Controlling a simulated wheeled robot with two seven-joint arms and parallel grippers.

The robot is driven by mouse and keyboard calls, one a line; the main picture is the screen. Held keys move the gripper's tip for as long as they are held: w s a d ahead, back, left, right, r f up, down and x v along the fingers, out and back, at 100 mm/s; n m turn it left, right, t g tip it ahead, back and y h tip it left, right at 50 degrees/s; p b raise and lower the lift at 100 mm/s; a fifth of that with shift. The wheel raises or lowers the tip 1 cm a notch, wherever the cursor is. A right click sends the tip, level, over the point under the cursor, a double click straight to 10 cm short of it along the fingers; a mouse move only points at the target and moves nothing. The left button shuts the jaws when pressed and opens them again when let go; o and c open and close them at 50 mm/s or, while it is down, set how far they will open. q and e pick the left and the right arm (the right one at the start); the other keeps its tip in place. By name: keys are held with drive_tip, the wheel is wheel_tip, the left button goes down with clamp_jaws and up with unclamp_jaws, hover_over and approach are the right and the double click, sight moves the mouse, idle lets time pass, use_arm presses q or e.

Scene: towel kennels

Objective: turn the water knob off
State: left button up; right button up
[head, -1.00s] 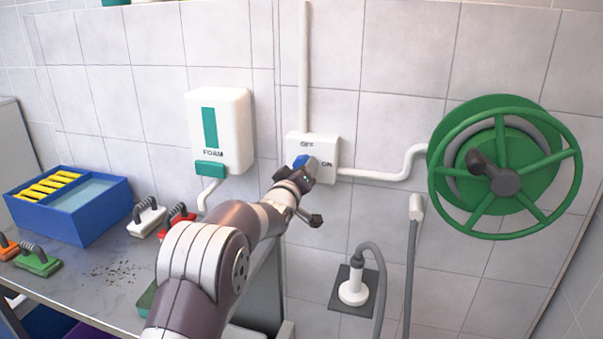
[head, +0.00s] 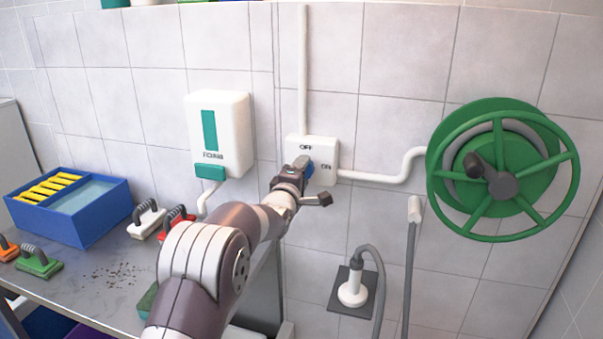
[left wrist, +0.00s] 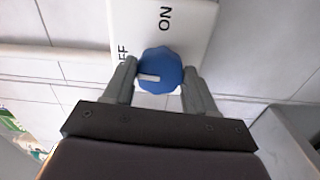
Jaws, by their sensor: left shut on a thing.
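The water knob is blue and sits on a white wall box (head: 328,150) marked OFF above and ON at the right. In the head view a blue part of the knob (head: 310,169) shows beside my left gripper (head: 303,164). In the left wrist view the knob (left wrist: 168,66) is between the two grey fingers of my left gripper (left wrist: 159,78), which is shut on it. The knob's white pointer line points left in that view, towards the side with the partly hidden OFF label; ON is above the knob. My right gripper is not in view.
A white pipe (head: 398,172) runs from the box towards the green hose reel (head: 503,168). A foam dispenser (head: 220,125) hangs left of the box. A bench (head: 95,283) at lower left holds a blue tray (head: 90,218) and several brushes.

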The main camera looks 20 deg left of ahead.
use_arm(q)
drive_tip(key=shift+n, duration=0.5)
drive_tip(key=o, duration=1)
drive_tip(key=shift+o, duration=0.2)
drive_tip(key=shift+s, duration=0.15)
drive_tip(key=s+b, duration=0.2)
drive_tip(key=s, duration=1)
drive_tip(key=shift+s+a+b, duration=0.25)
drive_tip(key=shift+b, duration=0.15)
